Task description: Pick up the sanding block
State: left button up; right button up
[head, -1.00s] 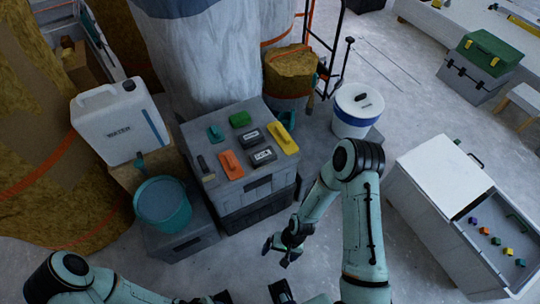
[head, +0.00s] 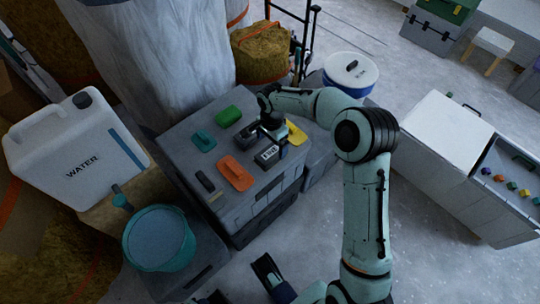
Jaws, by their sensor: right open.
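Two dark blocks with white labels lie on the grey case (head: 170,143). I take these as sanding blocks, but cannot read the labels well. The nearer labelled block (head: 268,156) lies clear in front of my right gripper (head: 270,132). The other is mostly hidden by that gripper. My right gripper is open and points down over the middle of the case top; I cannot tell whether it touches a block. Dark parts at the bottom edge seem to be my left gripper (head: 266,271), cut off and unclear.
Around the blocks lie an orange float (head: 235,173), a teal float (head: 203,141), a green block (head: 229,116), a yellow float (head: 296,133) and a dark-handled tool (head: 205,181). A teal bucket (head: 158,238) and water canister (head: 75,150) stand left. A white bucket (head: 350,75) stands behind.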

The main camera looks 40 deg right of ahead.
aim_at(271, 152)
jog(key=f, duration=0.3)
jog(key=f+b, duration=0.1)
jog(key=f, duration=0.3)
jog(key=shift+w, duration=0.2)
pick_arm(q)
jog(key=w+f, duration=0.1)
jog(key=w+a+f, duration=0.1)
jog(key=shift+w+a+t, duration=0.2)
jog(key=shift+w+t, duration=0.15)
jog(key=shift+t, duration=0.05)
pick_arm(e)
jog(key=shift+r, duration=0.15)
jog(key=c, duration=1.2)
